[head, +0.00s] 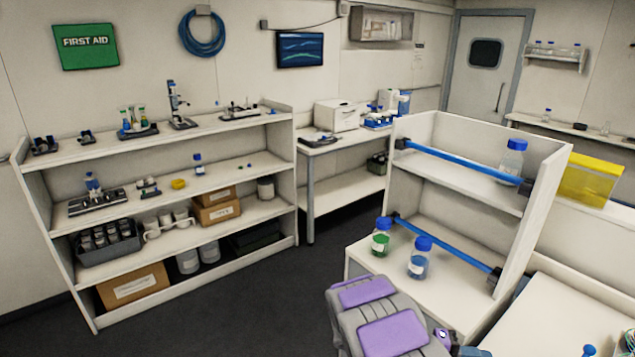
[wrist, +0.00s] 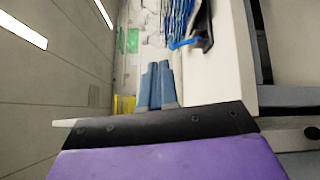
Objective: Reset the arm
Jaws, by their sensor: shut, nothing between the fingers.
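My gripper (wrist: 156,84) shows in the wrist view as two blue-grey fingers side by side, shut with nothing between them. The wrist picture is turned on its side, with the ceiling and its lights at the left. My arm, with purple and grey covers, shows at the bottom of the head view, in front of the white shelf unit (head: 453,211). The fingertips are not clear in the head view.
Bottles with green (head: 381,237) and blue (head: 419,258) contents stand on the lower shelf near my arm. A clear bottle (head: 512,162) stands above. Blue bars (head: 462,164) cross the unit. A loaded shelf rack (head: 160,211) stands left. Dark floor (head: 225,300) is open between.

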